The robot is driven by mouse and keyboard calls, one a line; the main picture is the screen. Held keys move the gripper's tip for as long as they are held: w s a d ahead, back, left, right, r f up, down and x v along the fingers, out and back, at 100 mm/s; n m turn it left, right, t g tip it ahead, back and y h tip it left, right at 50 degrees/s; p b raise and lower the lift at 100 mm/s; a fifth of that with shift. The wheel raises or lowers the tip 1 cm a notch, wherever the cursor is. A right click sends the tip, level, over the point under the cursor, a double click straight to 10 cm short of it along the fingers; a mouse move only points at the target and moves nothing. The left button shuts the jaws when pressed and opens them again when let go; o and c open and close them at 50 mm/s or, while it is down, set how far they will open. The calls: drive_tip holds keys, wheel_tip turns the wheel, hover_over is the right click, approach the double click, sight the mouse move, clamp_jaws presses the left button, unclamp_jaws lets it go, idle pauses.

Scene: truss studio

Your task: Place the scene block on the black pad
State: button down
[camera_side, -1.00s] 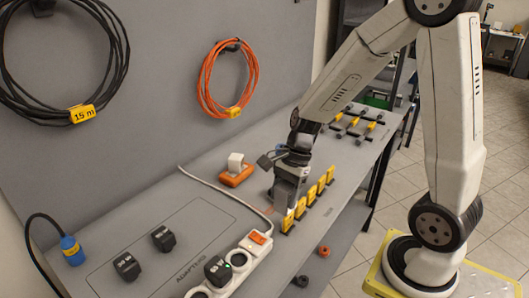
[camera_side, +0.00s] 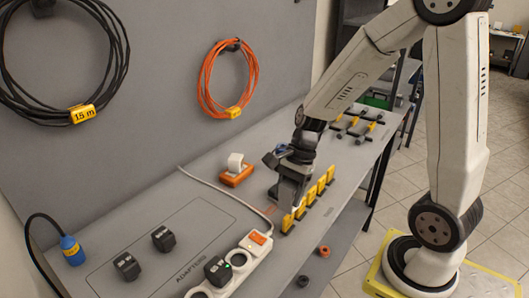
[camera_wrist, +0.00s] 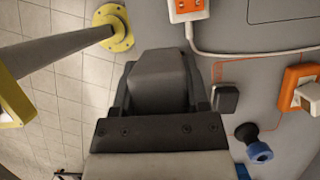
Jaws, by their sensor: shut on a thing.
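My gripper (camera_side: 290,203) points down over the workbench, close to the near end of a row of yellow-tagged pieces. In the wrist view, my gripper (camera_wrist: 159,65) has its dark fingers on both sides of a dark grey block (camera_wrist: 158,78), which I take to be the scene block. It is shut on that block. In the side view the gripper hides the block, and I cannot tell its height above the bench. A small black rounded square (camera_wrist: 226,99) lies right of the gripper in the wrist view. It may be the black pad, but I cannot be sure.
Yellow-tagged pieces (camera_side: 311,195) stand in a row beside the gripper. A white power strip (camera_side: 238,262) lies to the left, with black adapters (camera_side: 163,239) beyond. An orange socket (camera_side: 236,176) with a white plug sits behind. The outlined bench area at left has clear room.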

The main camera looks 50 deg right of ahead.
drive_tip(key=s+d+r, duration=0.1)
drive_tip(key=d+r, duration=0.3)
drive_tip(key=d, duration=0.6)
drive_tip(key=shift+s+n, duration=0.25)
drive_tip(key=shift+n, duration=0.05)
drive_tip(key=shift+w, duration=0.1)
drive_tip(key=w+d+f, duration=0.1)
drive_tip(key=w+f, duration=0.1)
drive_tip(key=w, duration=0.2)
drive_tip(key=w+d+f, duration=0.1)
drive_tip(key=w+f, duration=0.2)
drive_tip(key=w, duration=0.1)
drive_tip(key=w+d+f, duration=0.1)
drive_tip(key=w+f, duration=0.2)
drive_tip(key=w, duration=0.1)
drive_tip(key=shift+d+f, duration=0.25)
drive_tip(key=shift+d, duration=0.1)
drive_tip(key=shift+w+d+f, duration=0.1)
drive_tip(key=shift+w+f, duration=0.25)
